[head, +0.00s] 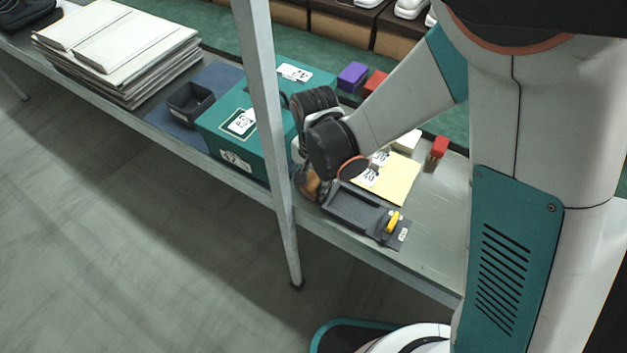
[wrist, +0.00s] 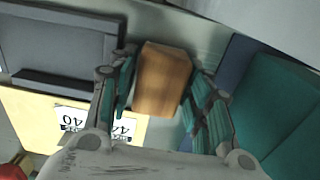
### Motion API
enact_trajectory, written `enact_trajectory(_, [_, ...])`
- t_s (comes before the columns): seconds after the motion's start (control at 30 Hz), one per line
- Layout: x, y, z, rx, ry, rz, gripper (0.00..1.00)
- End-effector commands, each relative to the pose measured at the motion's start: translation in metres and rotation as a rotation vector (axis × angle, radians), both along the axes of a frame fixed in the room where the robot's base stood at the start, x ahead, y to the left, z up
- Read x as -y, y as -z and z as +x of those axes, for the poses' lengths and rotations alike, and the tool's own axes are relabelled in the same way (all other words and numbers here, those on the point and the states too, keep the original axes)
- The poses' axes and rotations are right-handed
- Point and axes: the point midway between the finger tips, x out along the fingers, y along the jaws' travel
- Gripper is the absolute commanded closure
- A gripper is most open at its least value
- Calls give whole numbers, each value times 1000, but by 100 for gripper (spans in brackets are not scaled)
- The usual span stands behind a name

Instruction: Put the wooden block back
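The wooden block (wrist: 162,80) is orange-brown and lies between my gripper's two fingers in the wrist view. In the head view the block (head: 309,184) shows partly, low under my gripper near the table's front edge. My gripper (wrist: 164,68) has a finger on each side of the block, with narrow gaps visible beside it. Its fingers are mostly hidden in the head view. A dark grey tray (head: 349,207) sits just right of the block, its recess looking empty; it also shows at upper left in the wrist view (wrist: 58,44).
A teal box (head: 240,158) stands close left of my gripper. A yellow sheet with number labels (head: 399,183) lies behind the tray. A table post (head: 268,110) rises in front.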

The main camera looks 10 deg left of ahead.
Motion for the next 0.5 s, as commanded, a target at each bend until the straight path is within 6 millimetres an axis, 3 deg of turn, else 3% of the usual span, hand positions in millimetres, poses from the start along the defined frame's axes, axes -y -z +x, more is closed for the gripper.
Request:
enact_trajectory(0.3, [0,-3,0,0,0,0,54])
enact_trajectory(0.5, [0,-34,0,0,0,0,54])
